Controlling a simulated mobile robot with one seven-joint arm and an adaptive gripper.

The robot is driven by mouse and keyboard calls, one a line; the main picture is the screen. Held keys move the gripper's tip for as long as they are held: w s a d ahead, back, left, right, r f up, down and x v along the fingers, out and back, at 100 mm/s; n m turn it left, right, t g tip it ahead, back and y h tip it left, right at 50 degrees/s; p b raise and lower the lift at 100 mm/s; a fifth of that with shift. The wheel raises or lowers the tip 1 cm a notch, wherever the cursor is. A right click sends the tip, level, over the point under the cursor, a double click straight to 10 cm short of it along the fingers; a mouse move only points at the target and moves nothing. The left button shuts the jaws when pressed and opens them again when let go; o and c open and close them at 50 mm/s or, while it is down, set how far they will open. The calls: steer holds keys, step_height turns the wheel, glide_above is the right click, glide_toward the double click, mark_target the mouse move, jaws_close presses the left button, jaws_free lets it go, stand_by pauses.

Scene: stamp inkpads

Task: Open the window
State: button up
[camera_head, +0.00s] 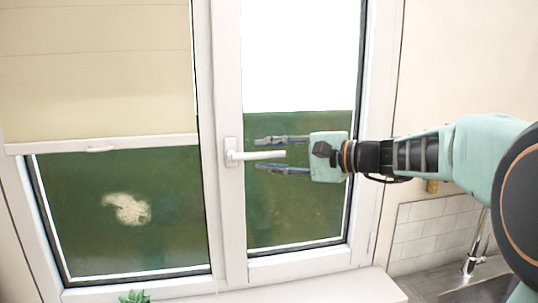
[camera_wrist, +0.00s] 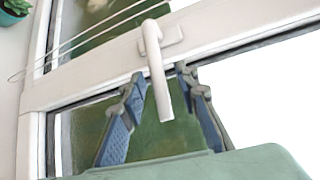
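The window (camera_head: 228,200) has a white frame with two panes. Its white handle (camera_head: 262,156) points to the right from the middle post, level in the head view. My gripper (camera_head: 270,155) is in front of the right pane, its fingers pointing left, one above and one below the free end of the handle. In the wrist view the handle (camera_wrist: 155,60) reaches down between the two blue-padded fingers of my gripper (camera_wrist: 160,105). There are gaps on both sides, so the gripper is open around the handle. The right sash looks closed in its frame.
A beige blind (camera_head: 95,75) covers the upper left pane. A small green plant (camera_head: 134,297) stands on the sill (camera_head: 335,290) at the bottom. A tap (camera_head: 474,255) and sink (camera_head: 455,287) are at the lower right, below a tiled wall patch (camera_head: 425,228).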

jaws_close()
steer(key=shift+f, duration=0.1)
steer(key=f+m+y+b, duration=0.1)
steer(key=b, duration=0.2)
steer(key=shift+f+t+b, duration=0.3)
steer(key=shift+b, duration=0.1)
steer(key=f+m+t+y+b, duration=0.1)
steer(key=b, duration=0.3)
steer(key=a+f+m+t+y+b, duration=0.1)
steer(key=m+b, duration=0.1)
steer(key=b, duration=0.2)
steer(key=f+m+t+y+b, duration=0.1)
steer(key=m+b, duration=0.1)
steer(key=b, duration=0.2)
steer(key=shift+s+a+f+b, duration=0.25)
steer(key=shift+a+f+b, duration=0.1)
steer(key=shift+r, duration=0.1)
jaws_free()
